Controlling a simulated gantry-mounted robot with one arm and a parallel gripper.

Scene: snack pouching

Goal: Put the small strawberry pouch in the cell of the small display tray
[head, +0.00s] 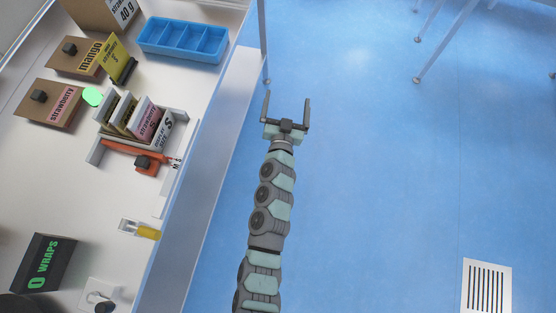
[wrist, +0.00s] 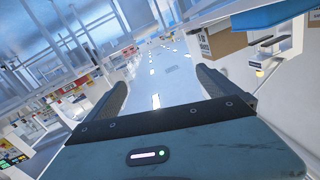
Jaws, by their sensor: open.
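My gripper (head: 288,110) is open and empty, over the blue floor to the right of the table. Its two fingers stand apart in the wrist view (wrist: 160,82). A white rack (head: 95,152) on the table holds several upright pouches, among them a pink one (head: 146,118) whose lettering is too small to read surely. A pale piece with a large "S" (head: 164,129) stands at the rack's right end. A blue tray (head: 183,40) with several cells lies at the table's far end; its cells look empty. I cannot tell which is the small display tray.
A yellow card in a black stand (head: 117,60), a mango box (head: 77,56) and a strawberry box (head: 50,103) stand left of the tray and rack.

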